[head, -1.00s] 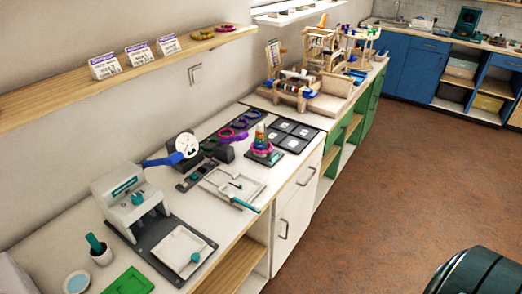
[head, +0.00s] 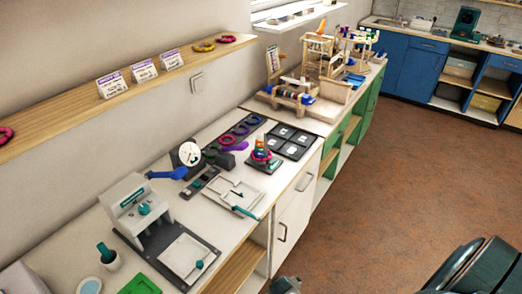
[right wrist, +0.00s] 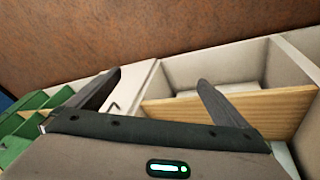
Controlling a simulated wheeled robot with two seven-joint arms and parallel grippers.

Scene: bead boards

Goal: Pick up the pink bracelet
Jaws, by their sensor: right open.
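A pinkish-red ring (head: 5,135), which looks like the pink bracelet, lies on the wooden wall shelf at the left edge of the head view, partly cut off by the frame. A yellow ring (head: 203,46) and a red ring (head: 227,38) lie at the shelf's far end. My right gripper (right wrist: 160,76) is open and empty in the right wrist view, with counter cabinets and floor beyond its fingers. It is well away from the shelf. My left gripper is not in view.
The wall shelf (head: 75,112) also holds several small cards (head: 144,71). Below it, the white counter (head: 85,240) carries a press (head: 135,208), a tray (head: 228,192) and a ring stacker (head: 261,152). The brown floor (head: 400,170) to the right is clear.

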